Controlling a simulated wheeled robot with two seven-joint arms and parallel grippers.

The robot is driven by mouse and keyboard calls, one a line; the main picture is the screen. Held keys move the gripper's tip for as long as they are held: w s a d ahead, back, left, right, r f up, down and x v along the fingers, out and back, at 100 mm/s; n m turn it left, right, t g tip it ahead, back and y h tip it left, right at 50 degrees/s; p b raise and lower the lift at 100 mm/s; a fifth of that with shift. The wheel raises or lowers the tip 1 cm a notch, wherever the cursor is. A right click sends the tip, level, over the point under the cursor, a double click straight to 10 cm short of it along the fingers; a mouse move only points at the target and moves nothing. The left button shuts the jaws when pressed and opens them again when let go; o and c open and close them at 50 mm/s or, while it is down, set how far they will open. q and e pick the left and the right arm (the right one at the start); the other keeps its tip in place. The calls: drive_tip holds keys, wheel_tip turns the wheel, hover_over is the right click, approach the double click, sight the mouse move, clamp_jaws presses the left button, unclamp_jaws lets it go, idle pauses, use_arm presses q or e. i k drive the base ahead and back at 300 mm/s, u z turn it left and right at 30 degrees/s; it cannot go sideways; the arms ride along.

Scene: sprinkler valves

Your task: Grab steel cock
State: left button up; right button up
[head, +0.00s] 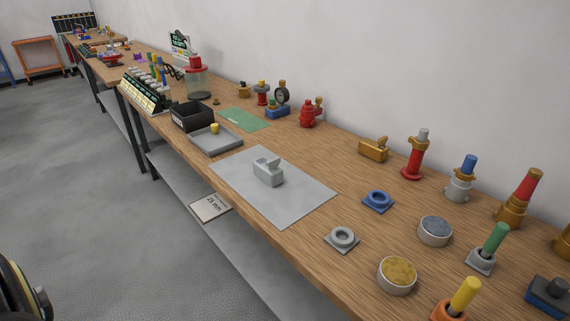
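The steel cock (268,174), a light grey blocky valve with a small lever piece on top, sits on a pale grey mat (300,204) near the front edge of the workbench. Nothing covers it. A similar brass cock (373,150) lies farther right, near the wall. Neither of my grippers shows in the head view.
A grey tray (222,145) and a black bin (192,117) stand left of the mat. A blue ring base (377,200), a grey ring base (342,239), round tins (397,275) and upright valves (413,158) are to the right. The mat around the steel cock is clear.

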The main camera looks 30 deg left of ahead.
sight(273, 178)
drive_tip(key=z, duration=0.1)
drive_tip(key=k, duration=0.45)
drive_tip(key=u, duration=1.4)
drive_tip(key=i, duration=0.9)
drive_tip(key=u, duration=0.4)
